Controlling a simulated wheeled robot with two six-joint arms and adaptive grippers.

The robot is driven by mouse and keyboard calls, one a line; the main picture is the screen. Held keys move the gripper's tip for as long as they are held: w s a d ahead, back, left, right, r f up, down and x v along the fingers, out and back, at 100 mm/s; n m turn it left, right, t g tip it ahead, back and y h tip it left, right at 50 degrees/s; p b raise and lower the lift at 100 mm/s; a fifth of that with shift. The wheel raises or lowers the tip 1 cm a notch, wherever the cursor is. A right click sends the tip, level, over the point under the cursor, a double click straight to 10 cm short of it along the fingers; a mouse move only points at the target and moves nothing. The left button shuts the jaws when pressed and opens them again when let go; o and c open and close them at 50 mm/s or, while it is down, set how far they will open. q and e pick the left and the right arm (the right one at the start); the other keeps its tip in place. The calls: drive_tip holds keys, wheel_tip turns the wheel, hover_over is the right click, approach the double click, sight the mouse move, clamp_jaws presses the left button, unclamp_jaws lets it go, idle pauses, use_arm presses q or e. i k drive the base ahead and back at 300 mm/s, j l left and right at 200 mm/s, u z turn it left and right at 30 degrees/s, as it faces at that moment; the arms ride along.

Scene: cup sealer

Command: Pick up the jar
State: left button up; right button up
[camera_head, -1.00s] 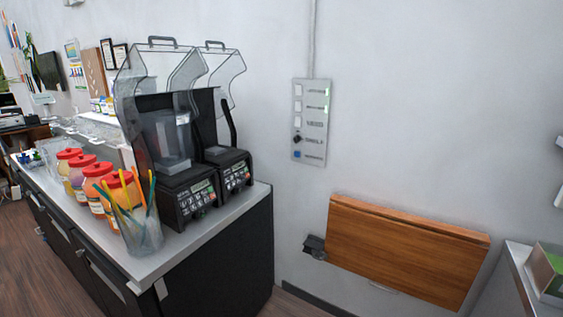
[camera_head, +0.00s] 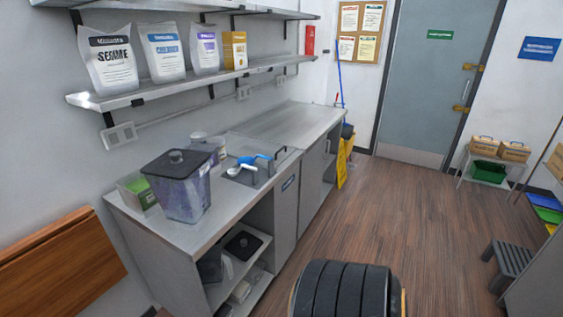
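A large clear square container (camera_head: 179,188) with a black knobbed lid and purplish contents stands on the near end of the steel counter. I cannot tell whether it is the jar meant. A small whitish round tub (camera_head: 199,138) is partly hidden behind it. The red-lidded jars from the earlier view are out of sight. Neither of my grippers is in view.
The steel counter (camera_head: 290,122) holds a green box (camera_head: 139,193) and a sink with blue and white utensils. Bags and a yellow box (camera_head: 234,50) stand on a wall shelf. A black step stool (camera_head: 507,268) is at right.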

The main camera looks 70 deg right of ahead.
sight(186, 203)
drive_tip(key=z, duration=1.35)
